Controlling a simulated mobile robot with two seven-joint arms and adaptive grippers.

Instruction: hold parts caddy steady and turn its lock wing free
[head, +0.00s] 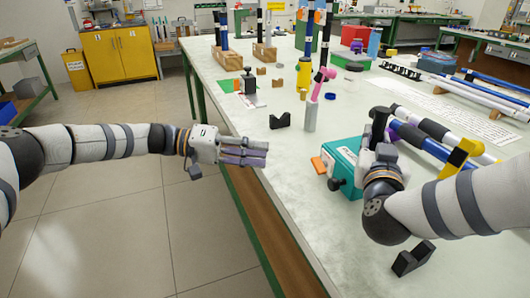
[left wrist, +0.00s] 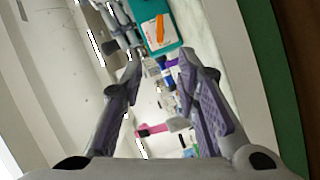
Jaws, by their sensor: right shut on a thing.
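The parts caddy (head: 346,157) is a teal box with a white label, standing on the bench at the right of the head view. It also shows at the top of the left wrist view (left wrist: 188,35). My right gripper (head: 382,150) is shut at the caddy's black upright handle (head: 378,122); the forearm hides part of the caddy. My left gripper (head: 262,157) is empty at the bench's left edge, apart from the caddy. Its fingers stand apart in the left wrist view (left wrist: 160,85).
A grey cylinder with a pink top (head: 310,115) stands behind. Rods (head: 430,128) lie at right. Bench left of the caddy is clear.

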